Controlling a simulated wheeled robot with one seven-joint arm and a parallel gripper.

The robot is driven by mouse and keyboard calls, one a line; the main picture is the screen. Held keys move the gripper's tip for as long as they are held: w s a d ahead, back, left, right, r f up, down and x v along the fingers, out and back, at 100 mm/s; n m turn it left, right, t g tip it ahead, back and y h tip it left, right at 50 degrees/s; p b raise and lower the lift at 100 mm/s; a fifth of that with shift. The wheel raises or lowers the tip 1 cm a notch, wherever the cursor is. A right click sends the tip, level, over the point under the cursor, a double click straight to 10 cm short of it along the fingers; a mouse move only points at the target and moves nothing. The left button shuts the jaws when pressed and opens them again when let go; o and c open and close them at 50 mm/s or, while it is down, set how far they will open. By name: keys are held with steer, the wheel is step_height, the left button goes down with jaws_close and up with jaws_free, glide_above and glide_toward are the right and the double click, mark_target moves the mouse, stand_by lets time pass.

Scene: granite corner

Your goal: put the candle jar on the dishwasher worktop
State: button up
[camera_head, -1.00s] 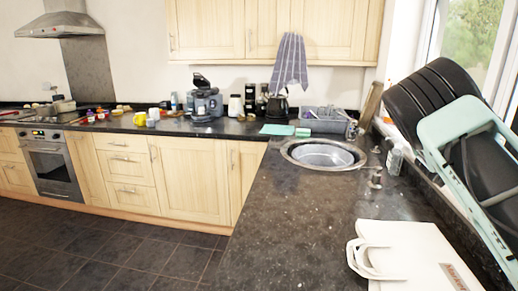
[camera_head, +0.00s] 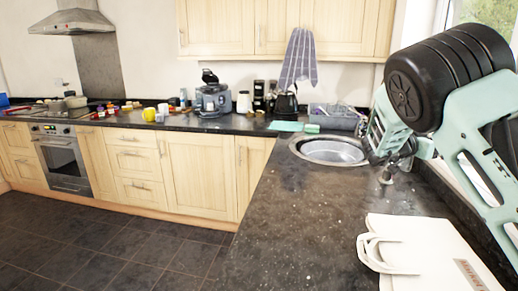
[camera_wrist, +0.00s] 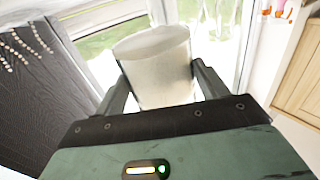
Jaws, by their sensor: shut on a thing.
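The candle jar (camera_wrist: 155,62) is a pale, whitish cylinder in the wrist view. My gripper (camera_wrist: 157,84) is shut on it, with one dark finger on each side. In the head view my gripper (camera_head: 386,132) is at the right, by the sink and the window side, and I cannot make out the jar there. A dark speckled worktop (camera_head: 290,220) runs from the front to the back corner and along the back wall. I cannot tell which stretch is over the dishwasher.
A round steel sink (camera_head: 330,151) is set into the worktop, with a tap beside it. A white bag-like item (camera_head: 430,250) lies at the front right. A dish rack (camera_head: 335,117), kettle and coffee machine (camera_head: 212,98) stand at the back. The middle worktop is clear.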

steer(key=shift+w+a, duration=0.25)
steer(key=shift+a, duration=0.8)
steer(key=s+d+p, duration=0.2)
steer(key=d, duration=0.7)
steer(key=s+d+p, duration=0.1)
steer(key=s+d, duration=0.2)
steer(key=d, duration=0.7)
steer(key=f, duration=0.2)
steer(key=f+p, duration=0.1)
steer(key=f, duration=0.1)
steer(key=f+p, duration=0.1)
steer(key=f, duration=0.1)
steer(key=shift+w+d+f, duration=0.15)
steer(key=shift+d+f, duration=0.15)
steer(key=shift+d, duration=0.05)
steer(key=b+v, duration=0.4)
steer(key=v, duration=1.3)
steer(key=shift+b, duration=0.3)
steer(key=shift+a, duration=0.15)
